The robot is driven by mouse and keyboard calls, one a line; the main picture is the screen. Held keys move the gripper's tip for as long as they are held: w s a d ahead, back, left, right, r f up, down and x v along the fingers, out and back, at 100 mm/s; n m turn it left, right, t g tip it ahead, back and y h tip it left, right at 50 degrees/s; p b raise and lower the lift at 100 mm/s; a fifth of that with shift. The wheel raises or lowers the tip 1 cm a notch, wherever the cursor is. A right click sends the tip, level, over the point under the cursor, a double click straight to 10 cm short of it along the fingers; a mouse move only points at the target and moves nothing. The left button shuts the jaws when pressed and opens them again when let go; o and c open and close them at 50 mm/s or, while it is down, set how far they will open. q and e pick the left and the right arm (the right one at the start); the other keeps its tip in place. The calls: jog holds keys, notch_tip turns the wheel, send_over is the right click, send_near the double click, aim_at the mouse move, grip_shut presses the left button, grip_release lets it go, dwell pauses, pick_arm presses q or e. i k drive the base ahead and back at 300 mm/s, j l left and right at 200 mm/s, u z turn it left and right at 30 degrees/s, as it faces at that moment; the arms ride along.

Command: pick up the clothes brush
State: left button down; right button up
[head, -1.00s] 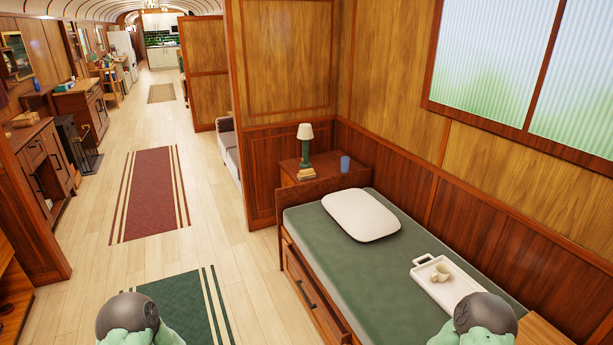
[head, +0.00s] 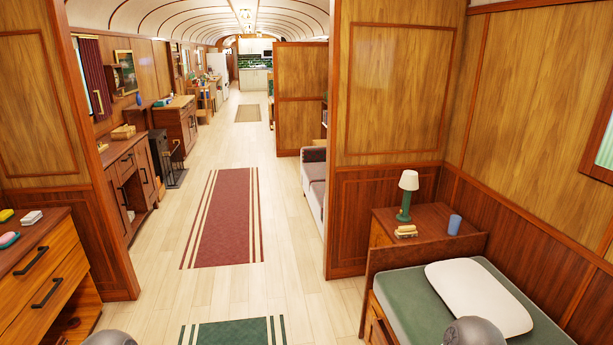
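I cannot make out a clothes brush for certain in the head view. Several small things lie on the wooden dresser (head: 45,262) at the left edge: a yellow one (head: 6,214), a white one (head: 32,217) and a pink and teal one (head: 9,239). They are too small to tell what they are. Neither gripper is in view; only grey rounded parts of my arms show at the bottom edge.
A bed (head: 410,282) with a white pillow (head: 480,297) stands at the right, by a nightstand (head: 428,223) with a green lamp (head: 406,196) and blue cup (head: 454,224). A wooden partition (head: 390,135) stands behind. The aisle floor with a red rug (head: 224,218) is clear.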

aim_at(407, 231)
jog(key=i+u, duration=0.25)
jog(key=i, duration=1.7)
jog(key=i+z, duration=0.25)
jog(key=i, duration=0.3)
jog(key=i+j+z, duration=0.25)
jog(key=i, duration=0.25)
jog(key=i+j+z, duration=0.1)
jog(key=i+z, duration=0.15)
jog(key=i, duration=0.3)
